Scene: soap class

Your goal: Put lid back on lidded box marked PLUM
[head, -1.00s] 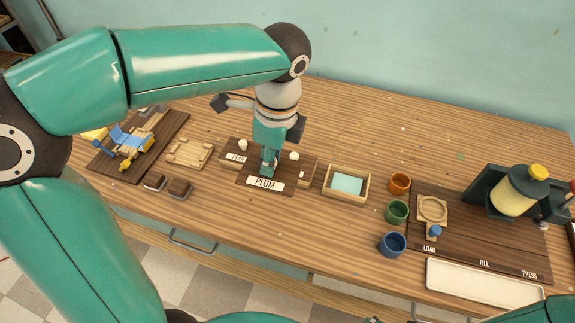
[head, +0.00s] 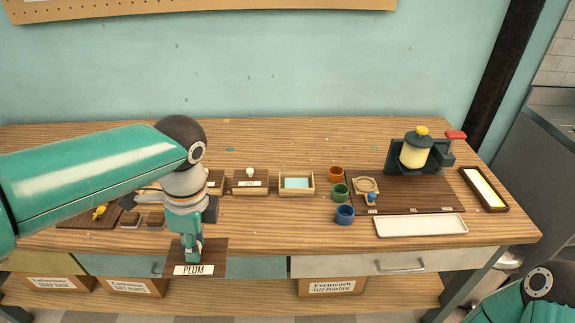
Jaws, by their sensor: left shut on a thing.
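My left gripper (head: 190,254) points down and is shut on a flat dark wooden piece with a white PLUM label (head: 193,269). It looks like the lid, and the fingers hide its grip point. It is held up and overlaps the table's front edge in the picture. An open pale wooden box (head: 283,189) with light blue inside stands on the table to the right of the lid and farther back, apart from it. I see no readable name on that box. My right gripper is out of view.
A dark-topped box with a white knob (head: 250,184) stands left of the open box; another is partly behind my left arm. Orange (head: 336,173), green (head: 340,192) and blue (head: 345,214) cups stand to the right, before a press (head: 418,153) and white tray (head: 421,225).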

